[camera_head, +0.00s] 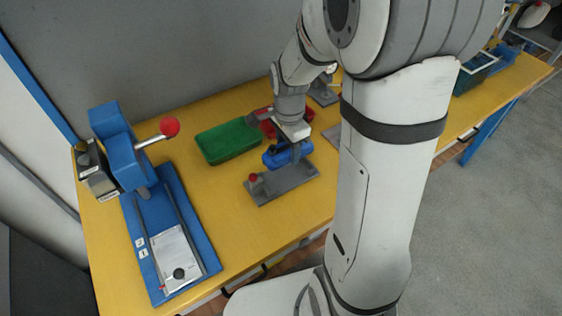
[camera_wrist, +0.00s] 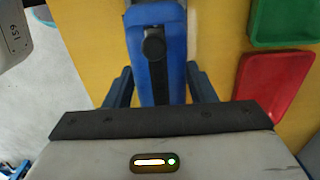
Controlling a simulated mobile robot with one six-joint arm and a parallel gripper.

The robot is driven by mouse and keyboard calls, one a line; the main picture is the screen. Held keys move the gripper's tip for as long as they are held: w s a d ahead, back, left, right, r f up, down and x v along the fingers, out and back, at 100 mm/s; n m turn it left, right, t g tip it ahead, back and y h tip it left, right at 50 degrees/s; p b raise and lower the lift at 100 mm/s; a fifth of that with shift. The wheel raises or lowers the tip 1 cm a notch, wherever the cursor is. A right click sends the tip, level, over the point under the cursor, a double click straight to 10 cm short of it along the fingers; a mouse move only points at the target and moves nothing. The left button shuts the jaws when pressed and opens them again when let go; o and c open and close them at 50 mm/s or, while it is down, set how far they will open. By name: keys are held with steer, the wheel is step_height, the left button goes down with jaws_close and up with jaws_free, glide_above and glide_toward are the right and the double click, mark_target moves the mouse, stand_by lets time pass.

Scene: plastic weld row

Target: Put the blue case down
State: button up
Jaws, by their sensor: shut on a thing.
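The blue case (camera_head: 288,152) is in my gripper (camera_head: 291,143), just behind and above a grey fixture plate (camera_head: 284,184) with a red knob on its left. I cannot tell whether the case touches the plate. In the wrist view the blue case (camera_wrist: 172,75) lies between my gripper's fingers (camera_wrist: 160,88), with a dark strip and round knob along its top. My gripper is shut on the case. The underside of the case is hidden.
A green tray (camera_head: 228,142) and a red tray (camera_head: 268,118) stand left of and behind the gripper. A blue press (camera_head: 122,158) with a red-ball lever stands at the left. Yellow bench top (camera_head: 226,203) is clear between press and fixture.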

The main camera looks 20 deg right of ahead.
mark_target(286, 176)
step_height(286, 176, down, 4)
steer(key=shift+a+r, duration=0.1)
steer(key=shift+a, duration=0.05)
steer(key=shift+s+f, duration=0.1)
steer(key=shift+f, duration=1.7)
steer(key=shift+f, duration=0.2)
steer(key=o, duration=1)
